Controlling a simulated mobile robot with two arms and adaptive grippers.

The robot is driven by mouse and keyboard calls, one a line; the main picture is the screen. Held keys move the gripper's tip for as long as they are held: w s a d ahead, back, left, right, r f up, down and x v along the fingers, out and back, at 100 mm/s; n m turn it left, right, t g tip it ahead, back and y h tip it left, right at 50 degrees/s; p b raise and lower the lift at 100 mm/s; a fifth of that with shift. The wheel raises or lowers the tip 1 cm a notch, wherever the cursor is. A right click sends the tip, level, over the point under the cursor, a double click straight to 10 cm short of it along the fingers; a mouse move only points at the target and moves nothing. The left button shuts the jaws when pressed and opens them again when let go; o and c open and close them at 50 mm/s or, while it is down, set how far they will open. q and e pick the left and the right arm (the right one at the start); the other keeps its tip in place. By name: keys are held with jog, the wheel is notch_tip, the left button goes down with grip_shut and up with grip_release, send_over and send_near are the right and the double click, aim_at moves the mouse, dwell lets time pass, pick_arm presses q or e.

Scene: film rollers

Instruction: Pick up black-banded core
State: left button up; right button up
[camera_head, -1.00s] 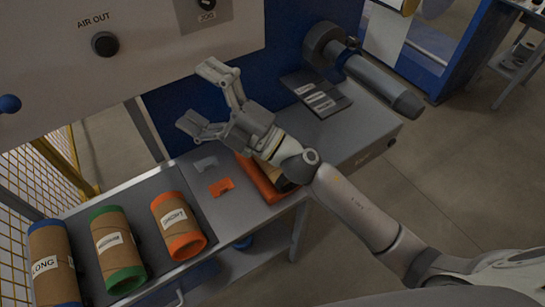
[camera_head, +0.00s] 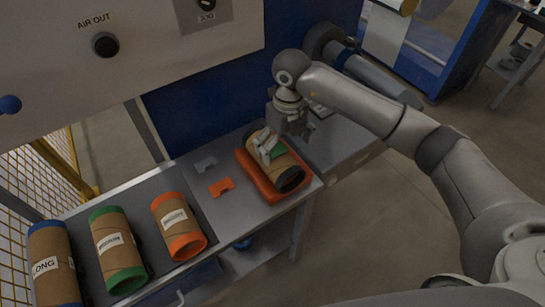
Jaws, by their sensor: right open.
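The black-banded core (camera_head: 284,167) is a brown cardboard tube with a black band at its near end. It lies in an orange tray (camera_head: 254,177) on the grey bench. A green patch shows on its upper side. My right gripper (camera_head: 284,146) is open and points down over the core's far part. One finger shows against the tube's left side and hides part of it. Whether it touches the tube is hard to tell. My left gripper is not in view.
Cores with blue (camera_head: 50,262), green (camera_head: 117,250) and orange (camera_head: 178,225) bands lie at the left of the bench. A grey clip (camera_head: 206,164) and an orange clip (camera_head: 221,187) lie left of the tray. A grey roller (camera_head: 383,82) sticks out behind my arm.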

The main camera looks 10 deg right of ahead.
aim_at(285, 161)
jog(key=shift+d+f, duration=0.2)
jog(key=shift+d, duration=0.25)
notch_tip(285, 161, down, 5)
jog(key=shift+a+f+p, duration=0.1)
jog(key=shift+p, duration=0.6)
jog(key=shift+s+f+p, duration=0.1)
jog(key=shift+f+p, duration=0.15)
jog(key=shift+p, duration=0.05)
jog(key=f, duration=0.1)
jog(key=f+p, duration=0.1)
jog(key=f, duration=0.1)
jog(key=shift+s+a+f+p, duration=0.2)
jog(key=shift+a+f+p, duration=0.05)
jog(key=shift+a+p, duration=0.05)
jog(key=shift+f, duration=0.55)
jog(key=shift+w, duration=0.1)
jog(key=c, duration=1.3)
jog(key=shift+r, duration=0.1)
